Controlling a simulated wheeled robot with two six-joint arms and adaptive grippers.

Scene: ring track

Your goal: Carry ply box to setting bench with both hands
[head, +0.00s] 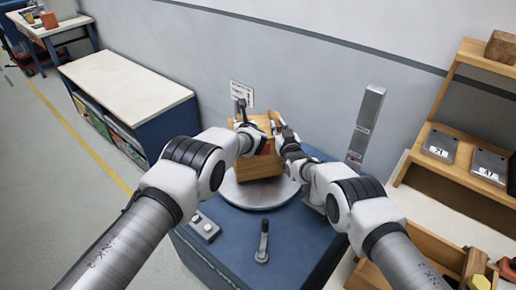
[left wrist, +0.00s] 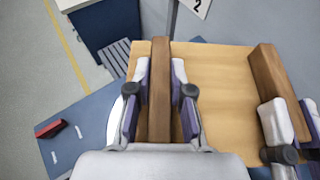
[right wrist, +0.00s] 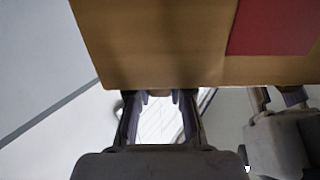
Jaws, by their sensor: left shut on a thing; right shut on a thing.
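The ply box (head: 258,168) is a light wooden box with a red patch on its side, over a round grey turntable; I cannot tell whether it touches it. My left gripper (head: 246,128) is shut on a dark wooden bar (left wrist: 160,75) on the box top, a finger on each side. My right gripper (head: 280,135) is shut at the parallel bar (left wrist: 277,85) on the other side. In the right wrist view the box side (right wrist: 150,45) hides what those fingers hold. Which bench is the setting bench is not marked.
The turntable (head: 259,200) stands on a blue-topped bench (head: 220,250) with a switch box (head: 204,227) and a lever (head: 262,242). A white-topped cabinet (head: 125,90) stands left, wooden shelves (head: 450,110) right. A grey post (head: 366,125) rises behind. Floor at left is open.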

